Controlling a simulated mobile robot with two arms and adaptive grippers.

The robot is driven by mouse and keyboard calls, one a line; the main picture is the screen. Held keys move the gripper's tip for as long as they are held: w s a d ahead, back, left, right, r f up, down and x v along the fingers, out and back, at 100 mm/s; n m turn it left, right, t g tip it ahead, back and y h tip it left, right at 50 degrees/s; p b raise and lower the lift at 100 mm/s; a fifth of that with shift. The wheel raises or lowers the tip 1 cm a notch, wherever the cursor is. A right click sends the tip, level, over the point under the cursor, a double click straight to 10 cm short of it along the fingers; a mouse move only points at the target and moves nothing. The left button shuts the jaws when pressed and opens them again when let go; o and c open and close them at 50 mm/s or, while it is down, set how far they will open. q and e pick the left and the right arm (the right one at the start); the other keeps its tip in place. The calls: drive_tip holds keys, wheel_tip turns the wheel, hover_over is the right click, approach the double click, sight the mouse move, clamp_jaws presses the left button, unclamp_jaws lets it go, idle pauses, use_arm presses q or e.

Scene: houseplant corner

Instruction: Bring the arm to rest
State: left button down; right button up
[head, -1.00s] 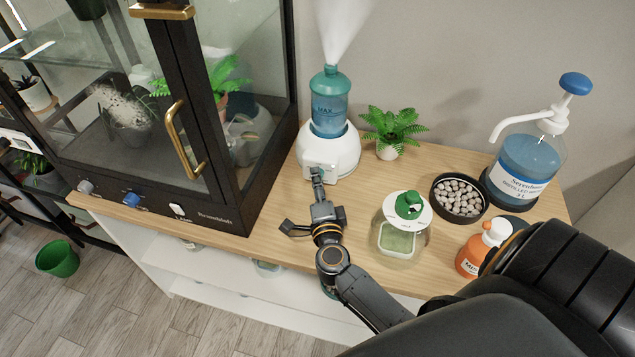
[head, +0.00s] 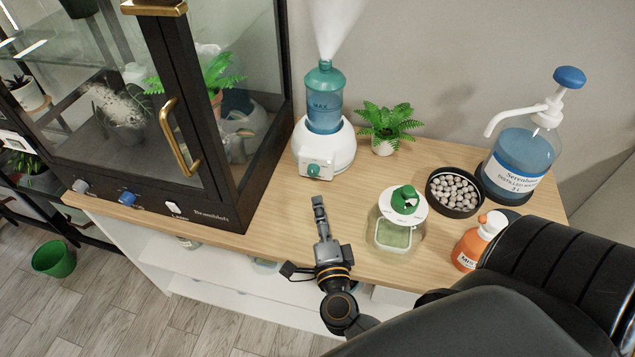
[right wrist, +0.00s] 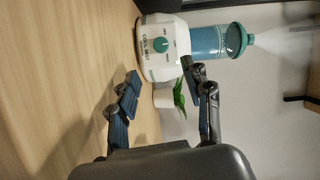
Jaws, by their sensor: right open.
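My right gripper (head: 318,207) is above the front part of the wooden table top in the head view, apart from the humidifier. In the right wrist view its two fingers (right wrist: 165,88) are spread with nothing between them. The white humidifier (head: 325,150) stands behind it, with a teal dial on its front and a blue water tank (head: 324,100) on top. White mist rises from it. The humidifier also shows in the right wrist view (right wrist: 160,58), turned sideways. My left gripper is not in the frames.
A glass cabinet (head: 235,195) with a brass handle stands at left. A green-capped jar (head: 393,236), a bowl of pebbles (head: 455,209), an orange pump bottle (head: 468,251), a large water dispenser (head: 517,165) and a small fern (head: 388,122) stand at right. Bare wood (head: 275,190) lies left of the gripper.

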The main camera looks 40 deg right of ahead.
drive_tip(key=shift+s+a, duration=0.25)
drive_tip(key=shift+s, duration=0.35)
